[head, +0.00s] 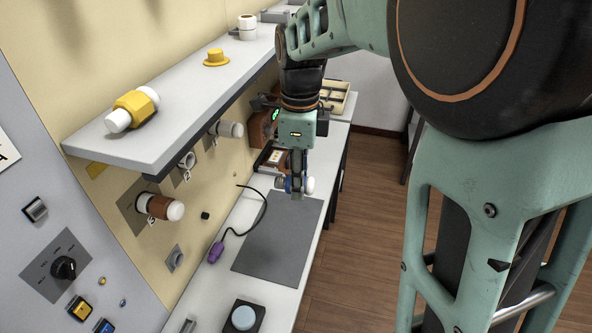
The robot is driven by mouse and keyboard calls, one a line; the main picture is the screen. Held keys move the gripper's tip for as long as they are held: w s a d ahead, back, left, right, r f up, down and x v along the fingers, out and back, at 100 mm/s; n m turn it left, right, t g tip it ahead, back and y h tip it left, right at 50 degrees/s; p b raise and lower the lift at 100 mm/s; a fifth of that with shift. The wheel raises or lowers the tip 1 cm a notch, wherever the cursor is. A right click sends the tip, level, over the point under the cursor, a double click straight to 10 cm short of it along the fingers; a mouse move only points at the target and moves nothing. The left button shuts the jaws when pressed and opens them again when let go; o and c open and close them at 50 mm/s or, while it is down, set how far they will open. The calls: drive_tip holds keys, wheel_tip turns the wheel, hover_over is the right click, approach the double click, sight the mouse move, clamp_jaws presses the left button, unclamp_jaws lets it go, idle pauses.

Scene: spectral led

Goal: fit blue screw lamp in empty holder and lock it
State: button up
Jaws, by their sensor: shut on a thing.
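My gripper (297,192) points down above the far end of the grey mat. It is shut on the blue screw lamp (283,183), whose white rounded end (310,184) sticks out to the right. The fingers hide part of the lamp. On the beige wall panel, the holder marked 2 (187,160) looks empty. The holder marked 3 carries a brown lamp with a white end (166,207). The farther holder, probably marked 1, carries a pale lamp (229,129). The gripper is to the right of the holders, apart from them.
A shelf (185,125) overhangs the holders and bears a yellow-and-white lamp (134,108) and a yellow cap (216,58). A purple plug (216,252) with a black cable lies beside the grey mat (272,250). A pale blue button (243,318) is at the bench front. The mat is clear.

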drive_tip(key=shift+s+a+r+m, duration=0.2)
drive_tip(key=shift+a+r+m, duration=0.05)
drive_tip(key=shift+r+m, duration=0.5)
drive_tip(key=shift+f, duration=0.1)
drive_tip(key=shift+w+d+f+n, duration=0.2)
drive_tip(key=shift+d+f+n, duration=0.1)
drive_tip(key=shift+f+n, duration=0.45)
drive_tip(key=w+d+f+n, duration=0.1)
drive_tip(key=d+f+n, duration=0.8)
drive_tip(key=f+n, duration=0.5)
drive_tip(key=n, duration=0.6)
drive_tip(key=shift+d, duration=0.2)
drive_tip(key=shift+w+d+f, duration=0.1)
drive_tip(key=shift+w+d, duration=0.05)
